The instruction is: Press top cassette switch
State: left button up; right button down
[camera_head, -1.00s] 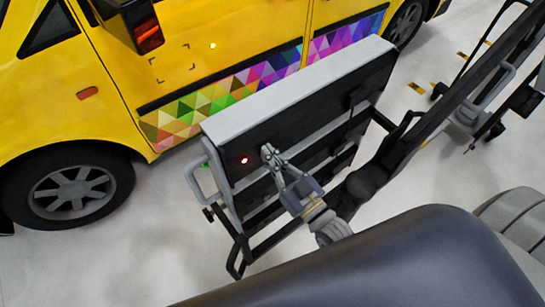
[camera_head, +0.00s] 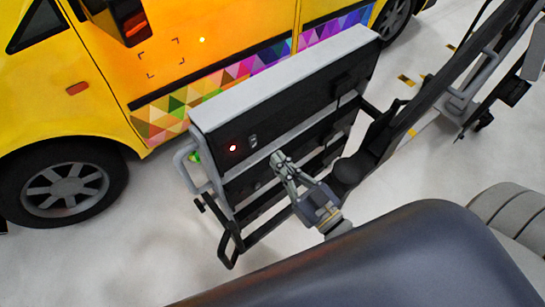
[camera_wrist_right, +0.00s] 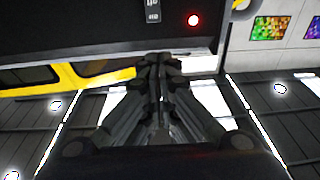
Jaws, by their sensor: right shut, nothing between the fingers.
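The top cassette (camera_head: 300,105) is a black-faced box with a pale top in the head view. Its switch (camera_head: 253,141) is a small rocker on the left part of the face. A red light (camera_head: 233,148) glows left of it. My right gripper (camera_head: 276,157) is shut and empty, below and right of the switch and apart from it. In the right wrist view the switch (camera_wrist_right: 153,11) shows at the top edge, above the shut fingertips (camera_wrist_right: 155,58); the red light (camera_wrist_right: 194,20) is right of it. My left gripper is out of view.
A second cassette (camera_head: 240,186) sits below the top one in the frame, partly hidden by my right gripper. A grey handle (camera_head: 186,165) sticks out at the left. A yellow vehicle (camera_head: 85,90) with a coloured triangle strip stands behind. The pale floor at lower left is clear.

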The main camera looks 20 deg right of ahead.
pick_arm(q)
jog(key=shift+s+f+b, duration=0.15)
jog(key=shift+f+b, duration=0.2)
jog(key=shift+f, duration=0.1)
pick_arm(e)
jog(key=shift+s+d+r, duration=0.15)
jog(key=shift+s+d, duration=0.1)
jog(key=shift+s, duration=0.55)
jog(key=shift+s+d+r, duration=0.15)
jog(key=shift+s+d, duration=0.05)
jog(key=shift+s, duration=0.6)
jog(key=shift+s+d+r, duration=0.15)
jog(key=shift+s+d, duration=0.1)
jog(key=shift+s, duration=0.55)
jog(key=s+d+f+g+h, duration=0.2)
jog(key=f+g, duration=0.2)
jog(key=f, duration=1.3)
jog(key=s+d+f+g+h, duration=0.2)
jog(key=s+f+g, duration=0.15)
jog(key=f, duration=1.45)
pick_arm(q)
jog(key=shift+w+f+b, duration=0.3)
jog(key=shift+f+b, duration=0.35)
pick_arm(e)
jog(key=s+d+f+m+g+h, duration=0.1)
jog(key=s+f+g, duration=0.9)
jog(key=s+f, duration=1)
jog(key=shift+s+d+f+h, duration=0.25)
jog(key=shift+s+h, duration=0.15)
jog(key=shift+s, duration=0.55)
